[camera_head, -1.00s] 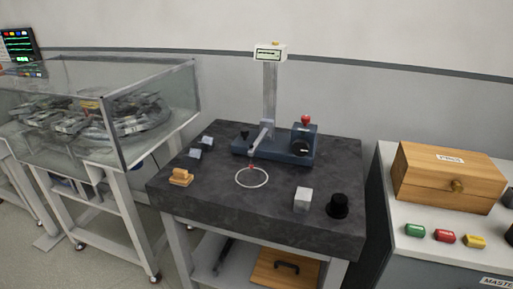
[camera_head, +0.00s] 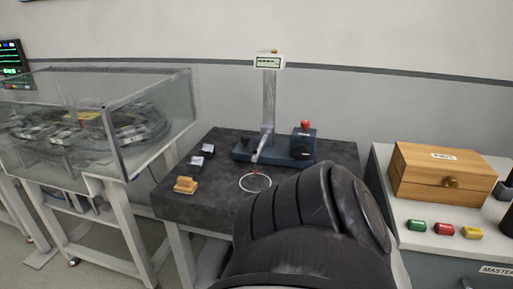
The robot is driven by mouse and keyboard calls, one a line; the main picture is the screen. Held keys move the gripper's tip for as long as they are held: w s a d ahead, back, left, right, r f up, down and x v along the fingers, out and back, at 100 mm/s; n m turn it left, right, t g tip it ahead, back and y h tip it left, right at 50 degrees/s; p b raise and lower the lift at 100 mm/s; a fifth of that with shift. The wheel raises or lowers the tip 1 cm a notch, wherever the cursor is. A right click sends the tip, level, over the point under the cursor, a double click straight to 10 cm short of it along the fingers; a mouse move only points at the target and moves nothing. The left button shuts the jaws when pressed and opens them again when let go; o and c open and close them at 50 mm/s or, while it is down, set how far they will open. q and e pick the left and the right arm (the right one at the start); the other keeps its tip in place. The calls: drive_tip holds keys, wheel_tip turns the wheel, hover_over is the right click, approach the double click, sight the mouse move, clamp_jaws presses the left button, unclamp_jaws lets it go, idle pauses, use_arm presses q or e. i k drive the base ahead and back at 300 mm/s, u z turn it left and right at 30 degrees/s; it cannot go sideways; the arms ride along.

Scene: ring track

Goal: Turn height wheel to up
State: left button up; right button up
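The height gauge stands on a dark stone table (camera_head: 185,208). It has a blue base (camera_head: 246,152), a grey column (camera_head: 269,100) and a display head (camera_head: 269,61) on top. A black round wheel (camera_head: 302,150) sits on the front of the blue block at the base's right end, and a red knob (camera_head: 305,125) is on top of that block. A white ring (camera_head: 255,183) lies on the table in front of the gauge. A large dark link of my own arm fills the lower middle and hides the table's front right. Neither gripper is in view.
A glass-walled case (camera_head: 150,115) stands at the left. A wooden box (camera_head: 443,175) and green (camera_head: 416,225), red (camera_head: 443,229) and yellow (camera_head: 471,232) pieces are on the right bench. A wooden block (camera_head: 185,185) lies on the table's left edge.

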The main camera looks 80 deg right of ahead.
sight(301, 152)
drive_tip(key=i, duration=1.25)
drive_tip(key=z, duration=2.55)
